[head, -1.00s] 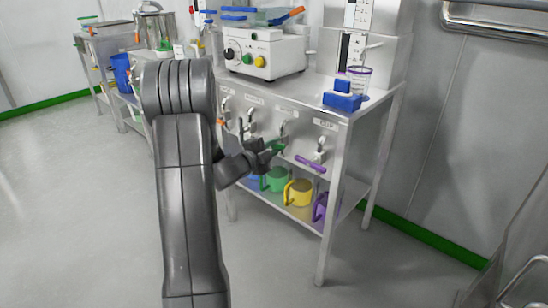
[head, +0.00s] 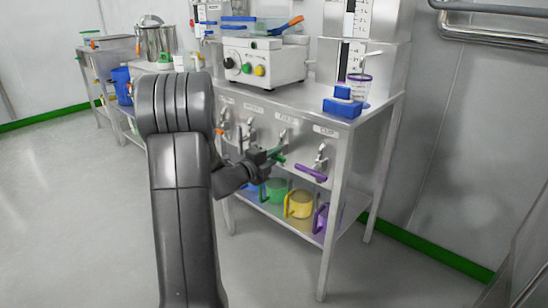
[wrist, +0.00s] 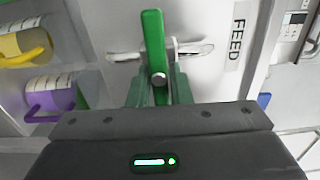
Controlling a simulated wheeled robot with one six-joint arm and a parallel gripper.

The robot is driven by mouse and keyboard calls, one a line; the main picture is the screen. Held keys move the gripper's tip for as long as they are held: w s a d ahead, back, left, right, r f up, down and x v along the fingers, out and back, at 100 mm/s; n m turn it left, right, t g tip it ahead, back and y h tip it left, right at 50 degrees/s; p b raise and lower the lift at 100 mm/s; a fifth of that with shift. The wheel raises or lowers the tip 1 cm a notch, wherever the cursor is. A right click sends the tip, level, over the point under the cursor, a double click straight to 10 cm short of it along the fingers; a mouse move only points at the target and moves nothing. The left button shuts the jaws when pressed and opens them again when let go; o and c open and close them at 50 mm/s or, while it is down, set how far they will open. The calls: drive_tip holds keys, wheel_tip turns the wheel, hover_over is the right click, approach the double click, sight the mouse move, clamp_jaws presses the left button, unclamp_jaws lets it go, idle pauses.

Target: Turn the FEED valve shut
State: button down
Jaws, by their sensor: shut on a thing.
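The FEED valve has a green lever handle (wrist: 153,45), seen close up in the wrist view beside the FEED label (wrist: 237,35). The handle lies across the line of the metal spout (wrist: 195,50). My gripper (wrist: 158,92) is shut on the handle, one finger on either side of its near part. In the head view, my gripper (head: 264,162) is at the front panel of the steel bench, with the handle's green end (head: 280,158) showing just past it. The rest of the handle is hidden by the gripper there.
A purple-handled valve (head: 310,172) is close on the right; other taps (head: 225,125) are on the left. Below, green (head: 275,190), yellow (head: 299,204) and purple (head: 321,218) mugs stand on the shelf (head: 278,212). The floor in front is clear.

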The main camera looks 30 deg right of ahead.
drive_tip(key=c, duration=1.3)
unclamp_jaws()
drive_tip(key=shift+c, duration=0.2)
drive_tip(key=p+v, duration=0.3)
drive_tip(key=v, duration=1.1)
drive_tip(key=shift+d+f, duration=0.1)
drive_tip(key=shift+d, duration=0.05)
drive_tip(key=b+x, duration=0.3)
drive_tip(key=x, duration=0.9)
drive_tip(key=shift+w+d, duration=0.15)
drive_tip(key=shift+d, duration=0.25)
drive_tip(key=shift+w+d, duration=0.25)
drive_tip(key=shift+d, duration=0.25)
